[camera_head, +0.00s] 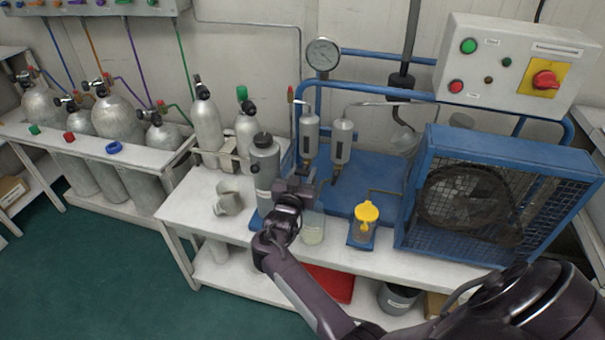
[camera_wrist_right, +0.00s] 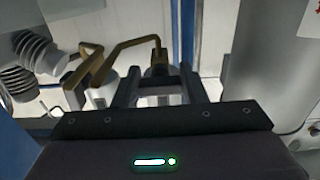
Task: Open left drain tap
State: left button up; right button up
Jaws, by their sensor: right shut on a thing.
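Two grey filter cylinders stand on the blue compressor frame, the left one (camera_head: 309,135) and the right one (camera_head: 341,141). My right gripper (camera_head: 302,174) reaches in below the left cylinder. It hides the left drain tap in the head view. In the right wrist view, the gripper's fingers (camera_wrist_right: 160,82) are closed around a small dark brass fitting (camera_wrist_right: 158,64), which I take for the left drain tap. Its handle's angle is mostly hidden. A bent brass pipe (camera_wrist_right: 128,48) runs beside it. My left gripper is not in view.
A grey bottle (camera_head: 265,165) stands just left of the gripper. A clear jar (camera_head: 313,228) is below it, and a yellow-topped cup (camera_head: 365,218) is to its right. A caged fan (camera_head: 470,200) blocks the right. Bench space (camera_head: 195,212) is free at left.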

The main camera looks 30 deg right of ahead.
jog(key=shift+r+n+p, duration=0.1)
jog(key=shift+n+p, duration=0.2)
jog(key=shift+p, duration=0.05)
jog(key=n+p, duration=0.3)
jog(key=n, duration=0.1)
jog(key=shift+r+n, duration=0.15)
jog(key=shift+n, duration=0.25)
jog(key=n+p, duration=0.3)
jog(key=n, duration=0.3)
jog(key=shift+s+d, duration=0.1)
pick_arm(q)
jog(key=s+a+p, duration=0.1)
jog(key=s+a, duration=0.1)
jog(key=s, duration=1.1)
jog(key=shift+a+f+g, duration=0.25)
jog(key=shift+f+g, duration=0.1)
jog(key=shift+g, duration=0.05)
pick_arm(e)
jog(key=shift+n, duration=2.1)
pick_arm(q)
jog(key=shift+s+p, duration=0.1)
jog(key=shift+p, duration=0.2)
pick_arm(e)
jog(key=o, duration=1)
